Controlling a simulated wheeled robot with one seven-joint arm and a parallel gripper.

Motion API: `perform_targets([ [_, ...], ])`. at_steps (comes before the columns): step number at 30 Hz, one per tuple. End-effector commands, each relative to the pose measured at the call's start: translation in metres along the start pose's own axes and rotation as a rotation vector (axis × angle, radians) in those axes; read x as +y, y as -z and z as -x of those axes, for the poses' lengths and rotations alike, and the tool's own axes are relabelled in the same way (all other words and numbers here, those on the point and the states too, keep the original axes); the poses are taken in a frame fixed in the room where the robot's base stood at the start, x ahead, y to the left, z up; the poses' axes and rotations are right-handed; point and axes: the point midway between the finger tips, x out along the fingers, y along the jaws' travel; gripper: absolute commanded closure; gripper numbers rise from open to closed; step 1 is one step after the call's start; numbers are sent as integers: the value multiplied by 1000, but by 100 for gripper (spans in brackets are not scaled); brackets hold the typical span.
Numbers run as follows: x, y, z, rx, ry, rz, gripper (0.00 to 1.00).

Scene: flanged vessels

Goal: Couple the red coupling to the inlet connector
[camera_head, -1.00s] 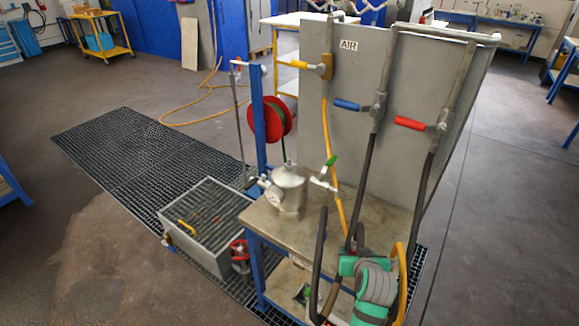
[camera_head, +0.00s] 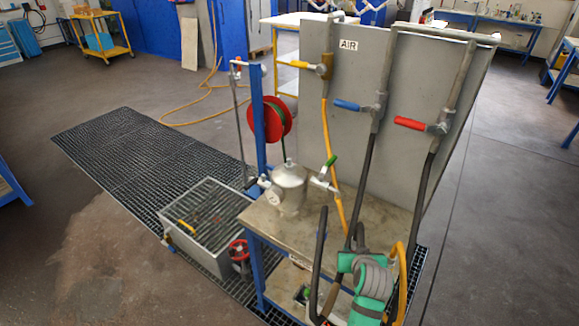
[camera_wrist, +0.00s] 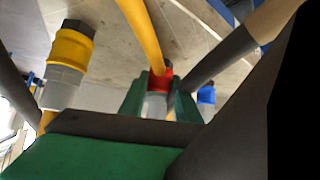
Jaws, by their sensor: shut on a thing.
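In the wrist view, the red coupling (camera_wrist: 161,79) sits between the two green fingers of my gripper (camera_wrist: 160,103), which is shut on it. A grey section shows below the red collar, and a yellow hose passes close above it. A blue coupling (camera_wrist: 207,95) is just right of the fingers, and a larger yellow coupling (camera_wrist: 71,50) is at the left. In the head view, my green and grey arm is low at the right, and the fingers are hidden. The metal vessel (camera_head: 289,190) stands on the bench; I cannot tell which fitting is the inlet connector.
The bench (camera_head: 262,218) backs onto a grey panel (camera_head: 345,130) with yellow, blue and red valve handles. Dark and yellow hoses hang around my arm. A metal crate (camera_head: 205,262) stands left of the bench, on a floor grating (camera_head: 110,145).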

Motion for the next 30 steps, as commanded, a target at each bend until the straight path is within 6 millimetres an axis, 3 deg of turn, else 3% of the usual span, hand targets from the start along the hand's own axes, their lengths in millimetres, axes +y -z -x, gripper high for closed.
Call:
perform_targets([
  [30,0,26,21,3,0,1,100],
])
